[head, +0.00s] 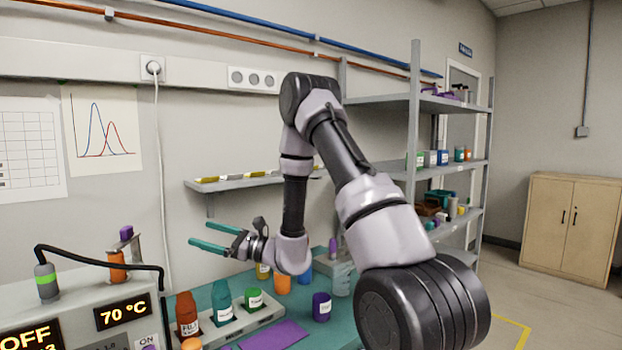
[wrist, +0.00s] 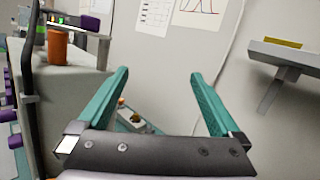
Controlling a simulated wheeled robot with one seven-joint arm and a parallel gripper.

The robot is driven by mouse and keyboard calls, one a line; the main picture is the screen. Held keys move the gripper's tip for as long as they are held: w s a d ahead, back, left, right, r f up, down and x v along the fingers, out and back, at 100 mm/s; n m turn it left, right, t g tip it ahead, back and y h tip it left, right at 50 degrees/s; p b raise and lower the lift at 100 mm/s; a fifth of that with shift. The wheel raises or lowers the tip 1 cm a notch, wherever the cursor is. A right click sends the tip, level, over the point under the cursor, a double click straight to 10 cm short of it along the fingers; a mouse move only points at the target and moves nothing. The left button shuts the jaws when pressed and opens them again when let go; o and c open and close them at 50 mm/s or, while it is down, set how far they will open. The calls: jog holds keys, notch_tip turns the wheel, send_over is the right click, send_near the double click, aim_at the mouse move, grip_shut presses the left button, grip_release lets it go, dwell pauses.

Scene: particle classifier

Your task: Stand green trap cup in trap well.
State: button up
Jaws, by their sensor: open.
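A green cup (head: 254,299) with a white label stands on the bench in a pale rack, right of a teal bottle. I cannot read its label, nor tell which opening is the trap well. A grey cylinder with a green band (head: 46,282) stands on the machine at the left, joined to a black hose. My gripper (head: 205,233) is open and empty, held in the air above the bench and pointing left, with teal fingers. In the wrist view my gripper (wrist: 158,75) spans bare wall, with small blurred things below.
The machine (head: 100,342) with lit displays fills the lower left; an orange cup (head: 117,265) stands on it. A red bottle (head: 187,314), a purple cup (head: 321,307) and an orange cup (head: 283,284) crowd the bench. A wall shelf (head: 240,184) is behind my arm.

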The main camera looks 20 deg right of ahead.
jog(key=s+a+r+n+g, duration=0.3)
jog(key=s+r+n+g, duration=0.6)
jog(key=s+r, duration=0.15)
jog(key=s+d+r+n+g+h, duration=0.25)
jog(key=s+n+h, duration=0.25)
jog(key=s, duration=0.5)
jog(key=s+d+r+n+t+h, duration=0.2)
jog(key=s+d+t+h, duration=0.1)
jog(key=d, duration=0.6)
jog(key=s+d+r+n+t+h, duration=0.1)
jog(key=s+d+r+t+h, duration=0.2)
jog(key=d+t+h, duration=0.2)
jog(key=d+h, duration=0.2)
jog(key=d, duration=0.2)
jog(key=shift+s+d+r+n+h, duration=0.15)
jog(key=shift+d+n+h, duration=0.1)
jog(key=shift+n+h, duration=0.15)
jog(key=shift+c, duration=0.3)
